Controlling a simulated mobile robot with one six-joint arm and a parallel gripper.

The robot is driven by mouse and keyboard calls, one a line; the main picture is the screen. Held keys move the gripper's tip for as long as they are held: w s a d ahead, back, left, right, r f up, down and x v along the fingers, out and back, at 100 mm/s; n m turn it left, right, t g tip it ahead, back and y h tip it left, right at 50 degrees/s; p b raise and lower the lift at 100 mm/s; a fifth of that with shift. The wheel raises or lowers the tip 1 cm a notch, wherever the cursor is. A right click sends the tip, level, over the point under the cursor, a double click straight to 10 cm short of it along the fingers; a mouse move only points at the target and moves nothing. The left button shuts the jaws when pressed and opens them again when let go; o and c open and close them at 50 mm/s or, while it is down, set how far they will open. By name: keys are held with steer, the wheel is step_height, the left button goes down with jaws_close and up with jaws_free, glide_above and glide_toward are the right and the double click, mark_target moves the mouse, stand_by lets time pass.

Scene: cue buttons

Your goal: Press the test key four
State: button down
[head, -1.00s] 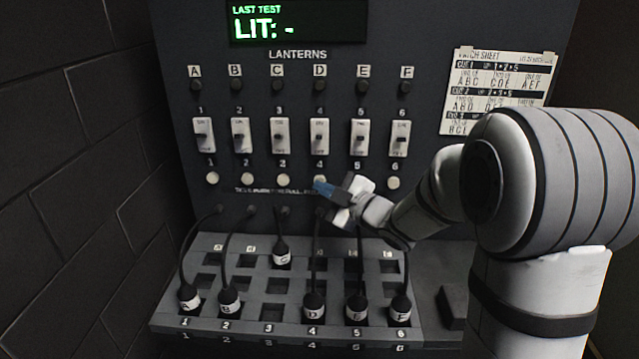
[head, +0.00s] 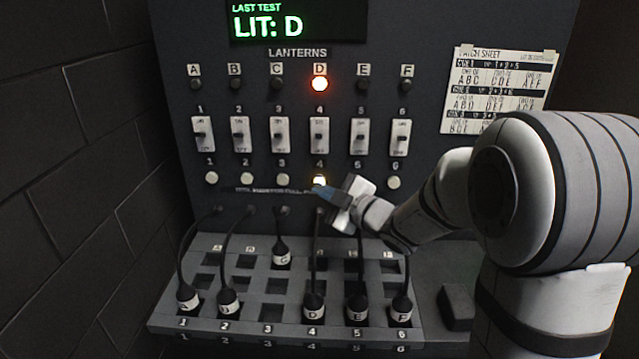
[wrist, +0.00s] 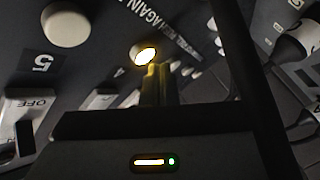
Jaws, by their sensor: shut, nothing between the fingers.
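Test key four (head: 319,180) is a round button on the dark panel, under the number 4, and it glows. Lantern D (head: 320,84) glows orange-red. The display (head: 297,22) reads "LAST TEST LIT: D".
Other test keys, such as key three (head: 283,179) and key six (head: 393,182), are unlit. Switches stand above them. Below is a sloped patch board (head: 235,325) with lettered plugs and cables. A patch sheet (head: 498,92) hangs at right; a brick wall (head: 80,200) is at left.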

steer(key=s+b, duration=0.2)
steer(key=s, duration=0.4)
steer(key=shift+a, duration=0.15)
stand_by(0.3)
